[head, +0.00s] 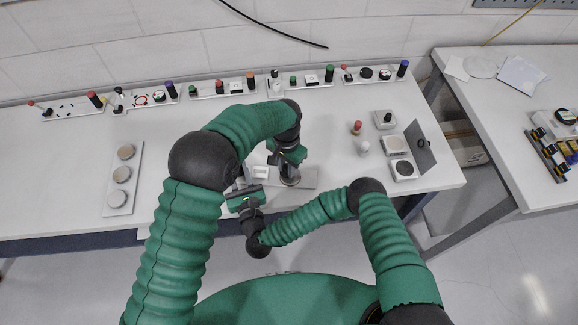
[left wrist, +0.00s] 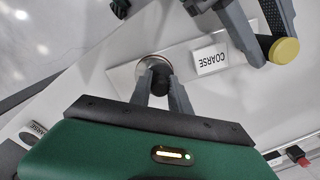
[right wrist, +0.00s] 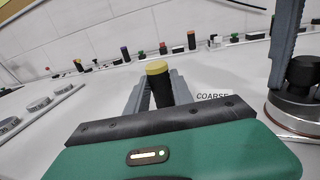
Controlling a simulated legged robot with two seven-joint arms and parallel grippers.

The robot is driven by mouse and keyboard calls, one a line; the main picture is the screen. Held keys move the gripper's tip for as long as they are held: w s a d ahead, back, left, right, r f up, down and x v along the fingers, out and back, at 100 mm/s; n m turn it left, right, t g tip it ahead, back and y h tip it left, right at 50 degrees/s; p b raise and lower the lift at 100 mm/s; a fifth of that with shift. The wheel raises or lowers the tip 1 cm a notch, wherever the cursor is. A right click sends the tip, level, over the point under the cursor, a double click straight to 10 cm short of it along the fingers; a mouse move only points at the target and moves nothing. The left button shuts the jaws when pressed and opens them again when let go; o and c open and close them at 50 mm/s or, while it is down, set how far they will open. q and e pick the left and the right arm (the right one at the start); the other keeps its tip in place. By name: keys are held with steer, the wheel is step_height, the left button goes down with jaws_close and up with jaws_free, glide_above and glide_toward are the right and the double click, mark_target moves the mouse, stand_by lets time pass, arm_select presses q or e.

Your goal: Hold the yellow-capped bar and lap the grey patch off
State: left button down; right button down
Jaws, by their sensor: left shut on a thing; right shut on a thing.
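My left gripper (head: 290,168) is shut on a black knob (left wrist: 155,72) on top of a round metal-rimmed disc (right wrist: 298,116). The disc sits on a pale plate (left wrist: 184,57) beside a white block marked COARSE (left wrist: 211,58). My right gripper (right wrist: 158,85) is shut on a dark upright bar (right wrist: 163,91) with a yellow cap (right wrist: 157,67). The cap also shows in the left wrist view (left wrist: 284,51), on the other side of the COARSE block from the disc. I cannot make out a grey patch; the disc's underside is hidden.
A white tray with several round discs (head: 137,155) lies at the left. Racks of small coloured pieces (head: 208,90) line the back edge. At the right stand small pieces and an upright grey panel (head: 419,148).

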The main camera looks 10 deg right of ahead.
arm_select(q)
steer(key=shift+w+a, duration=0.15)
steer(key=shift+a, duration=0.75)
steer(key=shift+w+a+r, duration=0.1)
steer(key=shift+a, duration=0.15)
step_height(320, 180, up, 8)
arm_select(e)
steer(key=c, duration=1)
jaws_free()
steer(key=shift+c, duration=0.2)
